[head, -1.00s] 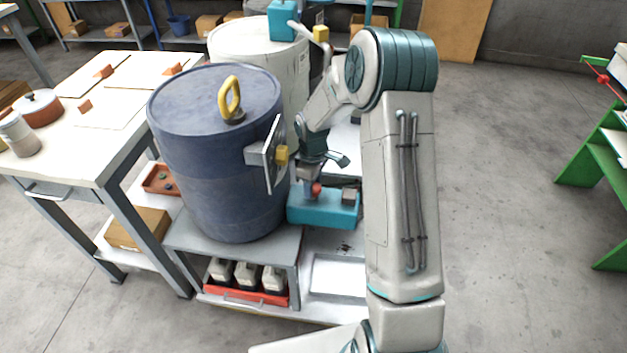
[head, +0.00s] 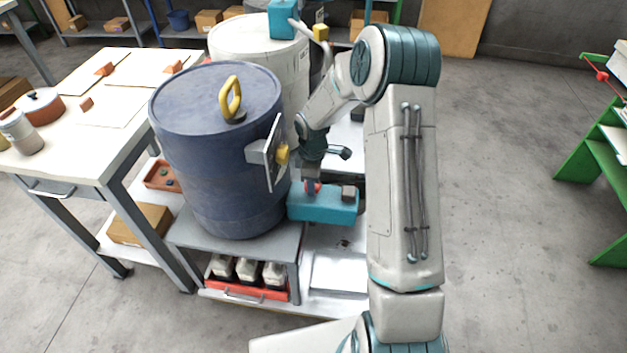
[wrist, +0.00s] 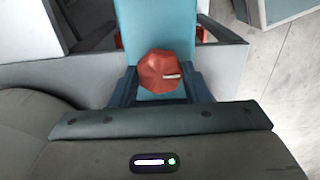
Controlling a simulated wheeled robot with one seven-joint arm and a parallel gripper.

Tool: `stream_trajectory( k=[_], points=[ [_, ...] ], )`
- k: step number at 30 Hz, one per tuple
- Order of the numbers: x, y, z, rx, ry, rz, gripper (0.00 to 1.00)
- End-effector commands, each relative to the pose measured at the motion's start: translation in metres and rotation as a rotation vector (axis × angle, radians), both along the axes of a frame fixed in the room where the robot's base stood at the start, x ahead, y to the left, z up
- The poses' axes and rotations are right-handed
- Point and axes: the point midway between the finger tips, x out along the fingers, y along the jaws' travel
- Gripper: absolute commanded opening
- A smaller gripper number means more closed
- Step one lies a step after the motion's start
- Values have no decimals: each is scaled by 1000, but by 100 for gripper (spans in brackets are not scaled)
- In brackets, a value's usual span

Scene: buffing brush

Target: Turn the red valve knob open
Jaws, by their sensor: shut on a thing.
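The red valve knob (wrist: 158,70) is faceted, with a pale mark pointing right in the wrist view. It sits on top of a teal box (head: 335,208), which stands on the shelf right of the blue drum. In the head view the knob (head: 317,187) is small and partly hidden by my gripper. My gripper (wrist: 163,88) points down over the box and is shut on the red knob, one dark finger at each side. The finger contact itself is mostly hidden.
The blue drum (head: 215,150) with a yellow ring handle stands close left of my gripper. A plate with a yellow knob (head: 283,154) sticks out from its side. A white drum (head: 265,50) stands behind. Open floor lies to the right.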

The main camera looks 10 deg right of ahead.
Motion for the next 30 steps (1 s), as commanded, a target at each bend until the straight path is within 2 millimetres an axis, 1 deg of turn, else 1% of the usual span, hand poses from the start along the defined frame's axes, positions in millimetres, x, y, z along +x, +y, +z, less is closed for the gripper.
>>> stream_trajectory(
  k=[2, 3, 4, 5, 13, 17, 20, 27, 30],
  points=[
    [0, 1, 1, 0, 0, 5, 20],
    [0, 1, 1, 0, 0, 5, 54],
    [0, 1, 1, 0, 0, 4, 62],
    [0, 1, 1, 0, 0, 4, 64],
    [0, -1, 1, 0, 0, -1, 64],
    [1, -1, 11, 0, -2, -1, 64],
    [1, -1, 29, -1, -4, -1, 64],
    [1, 0, 85, -1, -5, 0, 64],
    [1, 0, 105, -1, -4, 1, 64]
  ],
)
